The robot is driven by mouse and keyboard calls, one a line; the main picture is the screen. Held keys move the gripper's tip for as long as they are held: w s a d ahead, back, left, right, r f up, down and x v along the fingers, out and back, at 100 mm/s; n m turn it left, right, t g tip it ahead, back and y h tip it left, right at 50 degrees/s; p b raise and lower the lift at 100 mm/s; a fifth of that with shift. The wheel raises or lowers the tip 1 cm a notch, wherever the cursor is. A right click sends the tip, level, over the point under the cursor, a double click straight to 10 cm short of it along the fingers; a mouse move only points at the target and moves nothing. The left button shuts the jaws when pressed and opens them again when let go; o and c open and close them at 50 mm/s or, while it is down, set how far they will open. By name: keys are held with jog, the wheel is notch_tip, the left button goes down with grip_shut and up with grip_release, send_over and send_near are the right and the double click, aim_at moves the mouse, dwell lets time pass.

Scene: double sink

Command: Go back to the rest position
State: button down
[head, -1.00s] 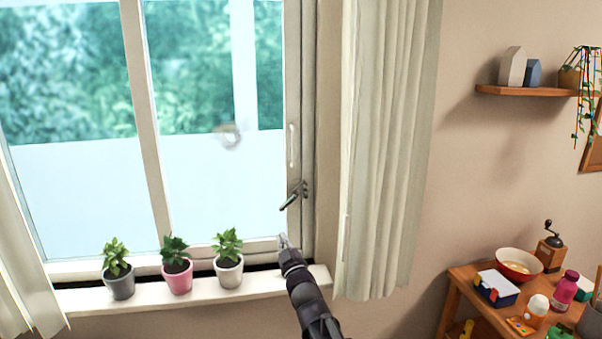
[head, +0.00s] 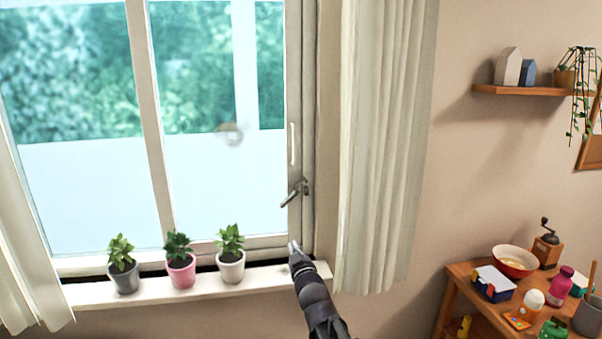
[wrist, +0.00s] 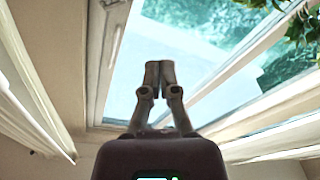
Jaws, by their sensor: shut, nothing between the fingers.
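My gripper (head: 294,247) is shut and empty in the head view, in front of the window's lower right corner, just above the right end of the sill. Its two fingers lie together in the wrist view (wrist: 160,72), pointing toward the window glass. My arm reaches up from the bottom edge of the head view. The window handle (head: 294,192) is on the frame above my gripper, apart from it, and is tilted.
Three potted plants, grey (head: 123,276), pink (head: 180,271) and white (head: 230,266), stand on the sill (head: 100,295) left of my gripper. A curtain (head: 385,150) hangs close on the right. A wooden table (head: 455,290) with several items is at lower right.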

jog(key=s+d+f+m+g+h, duration=0.3)
jog(key=d+f+g, duration=0.1)
jog(key=d+f, duration=0.25)
jog(key=s+d+f+m+g+h, duration=0.2)
jog(key=d+f+g, duration=0.2)
jog(key=d+f, duration=0.3)
jog(key=s+d+f+m+g, duration=0.2)
jog(key=s+g, duration=0.3)
jog(key=s, duration=0.3)
jog(key=s+d+f+m+g, duration=0.1)
jog(key=s+d+f+g, duration=0.2)
jog(key=s, duration=0.6)
notch_tip(320, 180, down, 2)
jog(key=g, duration=0.2)
jog(key=shift+s+d+f+m+g, duration=0.15)
jog(key=shift+s+d+m+g, duration=0.15)
jog(key=shift+m, duration=0.1)
jog(key=c, duration=1.4)
grip_release()
